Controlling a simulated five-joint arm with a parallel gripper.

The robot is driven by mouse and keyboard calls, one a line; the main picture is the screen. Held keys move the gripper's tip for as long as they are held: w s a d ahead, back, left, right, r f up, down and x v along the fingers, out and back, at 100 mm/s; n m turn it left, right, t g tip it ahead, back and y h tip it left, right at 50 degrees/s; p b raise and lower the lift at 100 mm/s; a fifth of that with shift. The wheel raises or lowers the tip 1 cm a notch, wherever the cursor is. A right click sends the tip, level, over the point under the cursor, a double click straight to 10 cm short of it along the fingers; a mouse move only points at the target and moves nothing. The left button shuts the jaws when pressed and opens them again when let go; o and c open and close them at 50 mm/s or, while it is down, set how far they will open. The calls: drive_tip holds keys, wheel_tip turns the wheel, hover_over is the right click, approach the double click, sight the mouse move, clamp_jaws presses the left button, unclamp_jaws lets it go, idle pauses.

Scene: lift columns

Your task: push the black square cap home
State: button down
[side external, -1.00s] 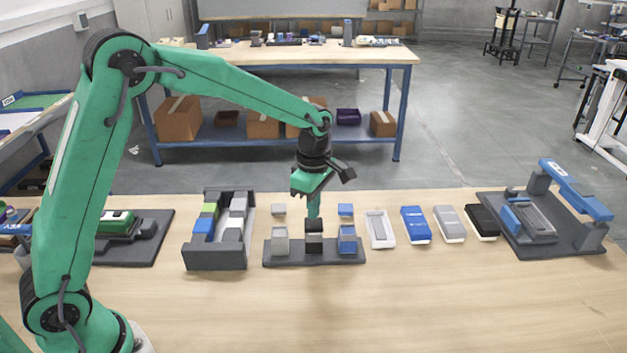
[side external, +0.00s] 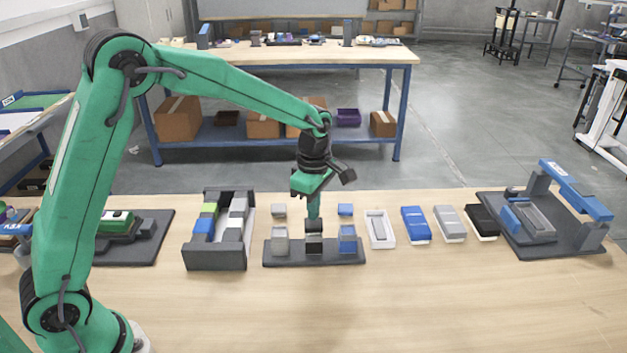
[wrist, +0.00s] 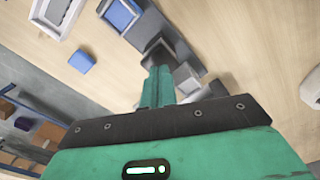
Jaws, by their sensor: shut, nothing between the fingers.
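The black square cap (side external: 314,226) sits on the middle column of a dark base plate (side external: 275,261). A grey column (side external: 282,246) stands to its left and a blue column (side external: 347,240) to its right. My gripper (side external: 313,212) points down with its fingers shut and empty. Its fingertips are at the top of the black cap and seem to touch it. In the wrist view the shut fingers (wrist: 157,90) reach toward the dark cap (wrist: 158,50), whose near part they hide. I cannot tell how deep the cap sits.
Small grey and blue blocks (side external: 345,210) lie behind the base. A dark bin of blocks (side external: 215,262) stands to the left. A white tray (side external: 381,230), several flat cases and a blue-handled fixture (side external: 575,190) stand to the right. The table front is clear.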

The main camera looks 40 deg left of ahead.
drive_tip(key=shift+f, duration=0.8)
idle(0.5)
drive_tip(key=shift+r, duration=0.2)
idle(0.6)
wheel_tip(320, 180, up, 8)
idle(1.1)
